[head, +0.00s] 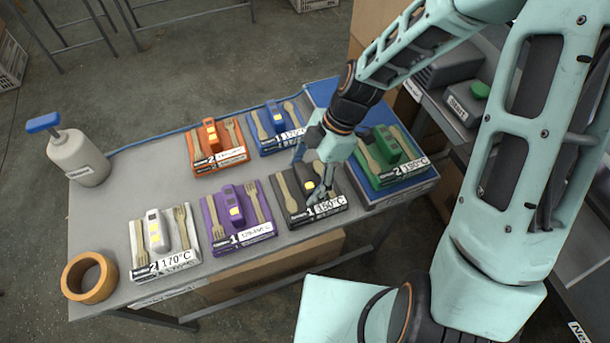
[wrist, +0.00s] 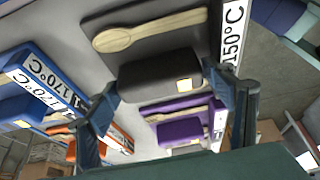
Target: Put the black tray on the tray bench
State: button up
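The black tray (head: 290,217) lies on the right part of the grey bench, with a 150°C label, wooden cutlery and a black block with a yellow patch. In the wrist view the black block (wrist: 160,75) sits between my fingertips, with a wooden spoon beyond it. My gripper (head: 310,178) is directly over the black tray. Its fingers (wrist: 160,88) are spread, one near each end of the block; firm contact does not show. I take the grey table (head: 150,190) for the tray bench; its front label is too small to read.
White (head: 170,262), purple (head: 245,238), orange (head: 220,158) and blue (head: 275,147) trays lie on the same bench. A green tray (head: 390,180) stands right of the black one on a blue surface. A bottle (head: 78,158) and tape roll (head: 90,278) are at left.

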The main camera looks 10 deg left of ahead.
jog(key=shift+o, duration=0.9)
jog(key=shift+r, duration=0.2)
jog(key=p+v, duration=0.2)
jog(key=v, duration=1)
jog(key=shift+d, duration=0.1)
